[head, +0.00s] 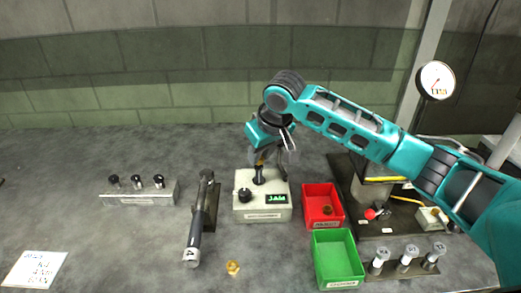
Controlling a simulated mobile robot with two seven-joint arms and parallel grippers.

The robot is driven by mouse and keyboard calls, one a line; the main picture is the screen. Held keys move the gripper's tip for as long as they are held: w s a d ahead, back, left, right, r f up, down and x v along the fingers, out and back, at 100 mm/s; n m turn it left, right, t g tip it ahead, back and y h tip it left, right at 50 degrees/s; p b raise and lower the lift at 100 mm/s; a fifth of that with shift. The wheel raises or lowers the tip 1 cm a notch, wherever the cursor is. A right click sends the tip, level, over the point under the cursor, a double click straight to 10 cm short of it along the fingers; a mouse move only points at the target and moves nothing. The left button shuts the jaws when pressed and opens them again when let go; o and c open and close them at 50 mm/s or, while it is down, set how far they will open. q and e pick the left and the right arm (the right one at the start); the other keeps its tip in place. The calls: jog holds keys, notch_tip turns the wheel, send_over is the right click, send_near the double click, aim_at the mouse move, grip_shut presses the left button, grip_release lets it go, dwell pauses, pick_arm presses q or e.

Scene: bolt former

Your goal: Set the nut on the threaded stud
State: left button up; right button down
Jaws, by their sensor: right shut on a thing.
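A small gold piece (233,267), which looks like a nut, lies on the grey bench near the front. Another small brown piece (327,210) lies in the red bin (320,191). I cannot make out a threaded stud for certain. My right gripper (260,162) points down over the pale control box (263,212). My left gripper is not in view.
The box has a black knob (243,194) and a lit green display (276,199). A grey torch-like tool (194,240) lies left of it. A green bin (337,262), a machine with a red knob (370,214) and a rack (140,196) stand around. The front left bench is mostly clear.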

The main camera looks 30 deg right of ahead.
jog(key=shift+f, duration=0.45)
jog(key=c, duration=0.9)
grip_release()
jog(key=shift+o, duration=0.2)
jog(key=v, duration=1.3)
